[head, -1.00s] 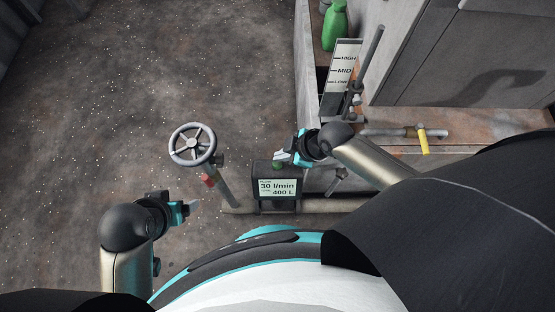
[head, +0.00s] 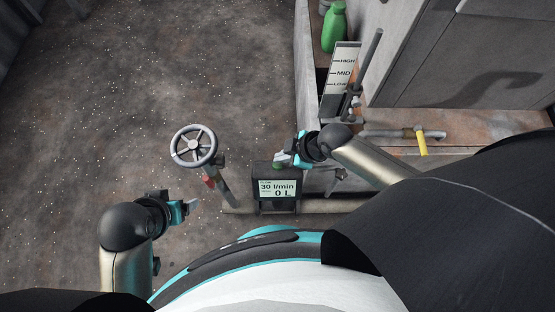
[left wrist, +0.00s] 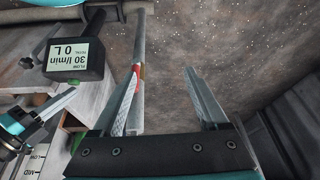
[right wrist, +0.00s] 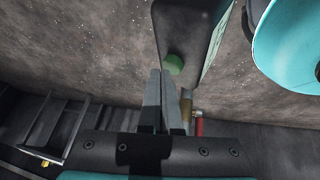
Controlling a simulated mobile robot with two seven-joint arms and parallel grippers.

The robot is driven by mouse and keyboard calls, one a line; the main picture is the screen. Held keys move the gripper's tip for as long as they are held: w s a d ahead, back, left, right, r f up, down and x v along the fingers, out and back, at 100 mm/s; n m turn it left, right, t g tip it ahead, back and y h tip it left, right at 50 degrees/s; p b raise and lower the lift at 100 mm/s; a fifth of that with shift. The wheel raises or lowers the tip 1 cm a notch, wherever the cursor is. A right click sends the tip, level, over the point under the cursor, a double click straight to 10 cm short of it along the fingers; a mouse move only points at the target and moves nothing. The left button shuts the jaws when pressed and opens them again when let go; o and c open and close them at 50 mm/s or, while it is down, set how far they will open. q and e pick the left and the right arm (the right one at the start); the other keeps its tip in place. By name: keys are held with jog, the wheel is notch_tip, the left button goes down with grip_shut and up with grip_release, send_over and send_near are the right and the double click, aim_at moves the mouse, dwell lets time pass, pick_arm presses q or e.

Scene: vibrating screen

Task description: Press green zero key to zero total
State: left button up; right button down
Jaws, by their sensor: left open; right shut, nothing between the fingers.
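The dark flow meter (head: 258,199) reads 30 l/min and a total of 0 L. Its green zero key (head: 277,166) is on top of its body; it also shows in the right wrist view (right wrist: 174,64). My right gripper (head: 282,157) is shut and empty, its fingertips right by the green key. In the right wrist view the tips lie at the key's edge; I cannot tell whether they touch it. My left gripper (head: 193,206) is open and empty, left of the meter and apart from it. The meter's display also shows in the left wrist view (left wrist: 73,55).
A grey handwheel (head: 193,146) stands left of the meter on a pipe with a red part. A level board (head: 344,59), a green bottle (head: 334,30) and a yellow-handled valve (head: 422,141) are to the right. Open floor lies to the left.

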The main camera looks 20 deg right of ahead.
jog(key=r+p, duration=0.1)
jog(key=w+r+p, duration=0.1)
jog(key=r+p, duration=0.1)
jog(key=w+r+p, duration=0.1)
jog(key=r, duration=0.1)
jog(key=shift+w+d+r, duration=0.2)
jog(key=shift+d, duration=0.15)
dwell(0.3)
dwell(0.6)
